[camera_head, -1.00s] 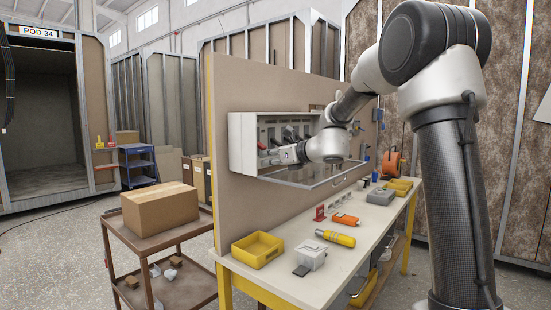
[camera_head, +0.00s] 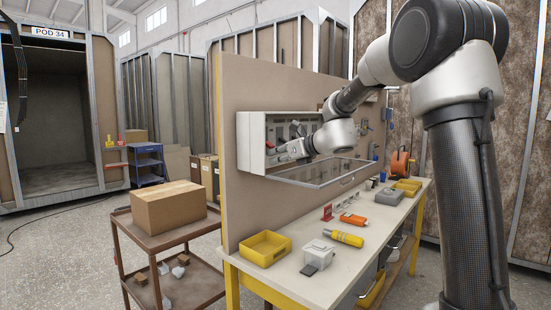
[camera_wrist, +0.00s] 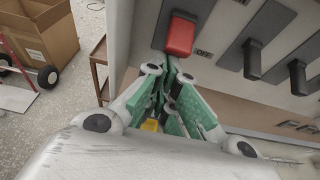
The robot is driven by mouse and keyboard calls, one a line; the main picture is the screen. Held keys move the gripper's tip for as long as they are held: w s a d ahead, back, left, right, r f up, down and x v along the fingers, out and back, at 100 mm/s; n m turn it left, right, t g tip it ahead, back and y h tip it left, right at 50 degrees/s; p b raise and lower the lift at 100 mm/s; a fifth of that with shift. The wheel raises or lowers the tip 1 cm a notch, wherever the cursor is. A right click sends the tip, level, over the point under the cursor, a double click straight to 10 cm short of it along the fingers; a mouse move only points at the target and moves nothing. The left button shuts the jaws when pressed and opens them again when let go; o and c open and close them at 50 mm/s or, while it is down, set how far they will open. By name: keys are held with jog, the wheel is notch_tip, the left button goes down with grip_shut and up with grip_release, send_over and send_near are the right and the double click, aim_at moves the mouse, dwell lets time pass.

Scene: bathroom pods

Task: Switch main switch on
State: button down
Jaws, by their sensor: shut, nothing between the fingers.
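In the head view the red lever (camera_head: 269,145) is small, at the left inside the open wall-mounted switch box (camera_head: 252,143). My gripper (camera_wrist: 172,66) is shut and empty. Its green-padded fingertips are just below the red lever's lower end in the wrist view; I cannot tell whether they touch it. In the head view my gripper (camera_head: 280,154) reaches into the box from the right.
Black levers (camera_wrist: 252,60) stand right of the red one. The box's hinged glazed cover (camera_head: 325,175) hangs open below my arm. A workbench (camera_head: 285,268) below holds a yellow bin (camera_head: 265,249) and tools. A cart with a carton (camera_head: 168,208) stands left.

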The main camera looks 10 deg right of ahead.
jog(key=shift+r, duration=0.15)
jog(key=shift+s+d+r+g+h, duration=0.1)
jog(key=shift+s+r+g+h, duration=0.05)
jog(key=shift+r+g+h, duration=0.35)
jog(key=shift+s+r+g+h, duration=0.15)
jog(key=shift+r+g+h, duration=0.2)
jog(key=shift+g, duration=0.25)
jog(key=shift+s+d+r+g+h, duration=0.1)
jog(key=shift+r+g+h, duration=0.45)
jog(key=shift+g, duration=0.15)
jog(key=shift+d+f, duration=0.1)
jog(key=shift+f, duration=0.05)
jog(key=shift+r, duration=0.8)
